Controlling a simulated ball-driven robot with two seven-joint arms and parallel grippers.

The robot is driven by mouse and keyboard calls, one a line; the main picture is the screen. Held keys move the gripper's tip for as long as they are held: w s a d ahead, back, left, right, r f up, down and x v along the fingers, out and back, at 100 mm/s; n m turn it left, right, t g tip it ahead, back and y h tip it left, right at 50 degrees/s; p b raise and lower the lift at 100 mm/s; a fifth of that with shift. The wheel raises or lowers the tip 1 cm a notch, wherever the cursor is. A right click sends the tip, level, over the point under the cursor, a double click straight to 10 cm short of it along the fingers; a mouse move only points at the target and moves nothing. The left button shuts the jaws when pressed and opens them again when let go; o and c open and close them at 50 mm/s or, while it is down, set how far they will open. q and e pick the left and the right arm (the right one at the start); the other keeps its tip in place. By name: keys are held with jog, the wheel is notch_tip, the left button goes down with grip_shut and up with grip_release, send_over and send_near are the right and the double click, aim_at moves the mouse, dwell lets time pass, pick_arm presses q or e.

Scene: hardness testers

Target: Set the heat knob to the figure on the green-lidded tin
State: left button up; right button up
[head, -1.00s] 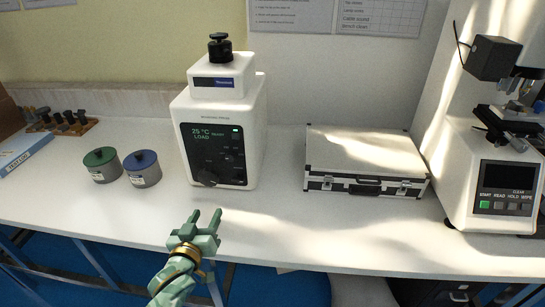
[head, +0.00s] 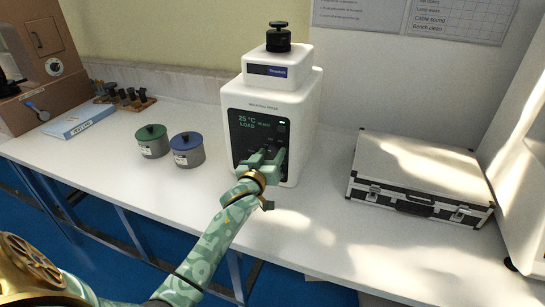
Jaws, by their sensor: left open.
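The white mounting press (head: 303,110) stands on the bench with a black front panel, whose screen (head: 247,122) reads 25 °C and LOAD. The green-lidded tin (head: 153,148) stands left of the press; its label is too small to read. A blue-lidded tin (head: 188,158) stands between them. My left gripper (head: 264,159) is open, its fingers pointing at the lower part of the panel. The heat knob is hidden behind this gripper, and I cannot tell whether the fingers touch it. My right gripper is not in view.
A black-edged white case (head: 422,180) lies right of the press. A blue-and-white box (head: 80,121), a rack of dark-topped pieces (head: 128,101) and a brown cabinet (head: 38,75) stand at the left. The bench front between tins and edge is clear.

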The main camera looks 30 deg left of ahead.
pick_arm(q)
jog(key=shift+w+a, duration=0.15)
jog(key=shift+w, duration=0.45)
jog(key=c, duration=1)
